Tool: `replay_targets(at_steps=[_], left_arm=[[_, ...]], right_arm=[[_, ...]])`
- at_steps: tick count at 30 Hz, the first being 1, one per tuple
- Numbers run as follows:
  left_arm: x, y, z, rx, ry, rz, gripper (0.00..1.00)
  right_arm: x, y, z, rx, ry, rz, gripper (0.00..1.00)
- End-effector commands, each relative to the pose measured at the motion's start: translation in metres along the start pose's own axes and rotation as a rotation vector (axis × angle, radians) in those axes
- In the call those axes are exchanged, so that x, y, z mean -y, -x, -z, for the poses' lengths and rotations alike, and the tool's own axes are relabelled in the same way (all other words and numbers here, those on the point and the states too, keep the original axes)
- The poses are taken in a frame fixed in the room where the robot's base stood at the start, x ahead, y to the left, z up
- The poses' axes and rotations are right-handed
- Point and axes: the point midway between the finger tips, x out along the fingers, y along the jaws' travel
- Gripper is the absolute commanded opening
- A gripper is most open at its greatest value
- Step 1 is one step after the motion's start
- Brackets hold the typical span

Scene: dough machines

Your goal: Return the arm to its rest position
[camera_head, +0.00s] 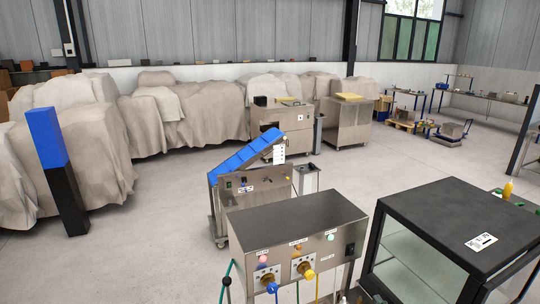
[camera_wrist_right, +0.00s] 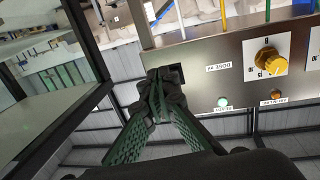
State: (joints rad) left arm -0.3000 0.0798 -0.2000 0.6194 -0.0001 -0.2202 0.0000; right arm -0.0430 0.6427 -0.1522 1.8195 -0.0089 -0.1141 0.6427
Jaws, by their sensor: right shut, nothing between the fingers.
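My right gripper (camera_wrist_right: 158,78) shows in the right wrist view, its green ribbed fingers closed together with nothing between them. Its tips are in front of a steel control panel (camera_wrist_right: 215,75), close to a black switch (camera_wrist_right: 177,72); I cannot tell whether they touch it. In the head view the steel control box (camera_head: 300,220) stands at the lower middle, with the black switch (camera_head: 350,249) at its right end. I cannot clearly make out the right gripper there. My left gripper is not in view.
A glass-sided cabinet with a black top (camera_head: 465,225) stands right of the control box. A machine with a blue sloped belt (camera_head: 245,156) stands behind it. A blue and black post (camera_head: 58,170) is at the left. Open floor (camera_head: 150,240) lies at the lower left.

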Motion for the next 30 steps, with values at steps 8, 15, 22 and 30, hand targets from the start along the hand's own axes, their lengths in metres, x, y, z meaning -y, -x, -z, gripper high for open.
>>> replay_targets(at_steps=[8,15,22,30], left_arm=[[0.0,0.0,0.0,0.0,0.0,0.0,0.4],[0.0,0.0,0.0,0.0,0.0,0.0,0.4],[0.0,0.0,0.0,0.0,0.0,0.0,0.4],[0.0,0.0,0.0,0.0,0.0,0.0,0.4]], right_arm=[[0.036,0.116,-0.136,0.479,-0.001,-0.211,0.0],[0.07,0.229,-0.194,0.841,-0.004,-0.259,0.0],[0.095,0.297,-0.211,1.038,-0.017,-0.249,0.0],[0.12,0.362,-0.216,1.212,-0.04,-0.219,0.0]])
